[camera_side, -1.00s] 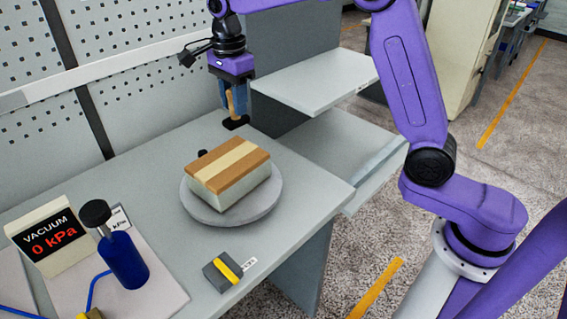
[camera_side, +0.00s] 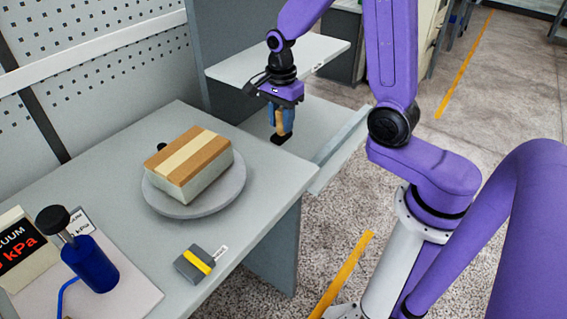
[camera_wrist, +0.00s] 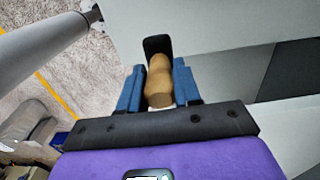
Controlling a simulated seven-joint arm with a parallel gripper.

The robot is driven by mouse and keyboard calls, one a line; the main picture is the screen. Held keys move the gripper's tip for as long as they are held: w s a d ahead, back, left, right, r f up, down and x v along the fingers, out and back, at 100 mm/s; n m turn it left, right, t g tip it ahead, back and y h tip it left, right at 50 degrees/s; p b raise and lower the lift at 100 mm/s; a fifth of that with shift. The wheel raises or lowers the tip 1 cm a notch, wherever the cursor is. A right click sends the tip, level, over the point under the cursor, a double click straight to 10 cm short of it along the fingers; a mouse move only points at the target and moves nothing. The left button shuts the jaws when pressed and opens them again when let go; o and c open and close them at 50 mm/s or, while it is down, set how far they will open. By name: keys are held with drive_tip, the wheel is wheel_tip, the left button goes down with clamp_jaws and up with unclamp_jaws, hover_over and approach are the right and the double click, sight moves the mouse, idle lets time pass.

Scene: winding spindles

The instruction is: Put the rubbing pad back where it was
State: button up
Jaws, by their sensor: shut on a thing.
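The rubbing pad has a tan wooden handle and a black base (camera_side: 281,139). My gripper (camera_side: 279,120) has blue fingers shut on the handle, with the black base hanging below them. In the side view the pad appears in front of the lower grey shelf surface, right of the worktable; its height above that surface is hard to tell. In the wrist view the handle (camera_wrist: 159,82) sits between the two blue fingers (camera_wrist: 158,92), and the black base shows beyond it.
The worktable (camera_side: 120,180) carries a round grey plate (camera_side: 235,190) with a wood-topped block (camera_side: 192,160). A grey block with a yellow stripe (camera_side: 195,264), a blue bottle (camera_side: 92,268) and a vacuum display (camera_side: 22,250) stand nearer. A white upper shelf (camera_side: 285,62) is behind my gripper.

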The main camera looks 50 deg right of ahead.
drive_tip(key=shift+s+d+f, duration=0.1)
drive_tip(key=shift+s+f, duration=0.15)
drive_tip(key=shift+f, duration=3.9)
drive_tip(key=shift+f, duration=0.15)
drive_tip(key=o, duration=1)
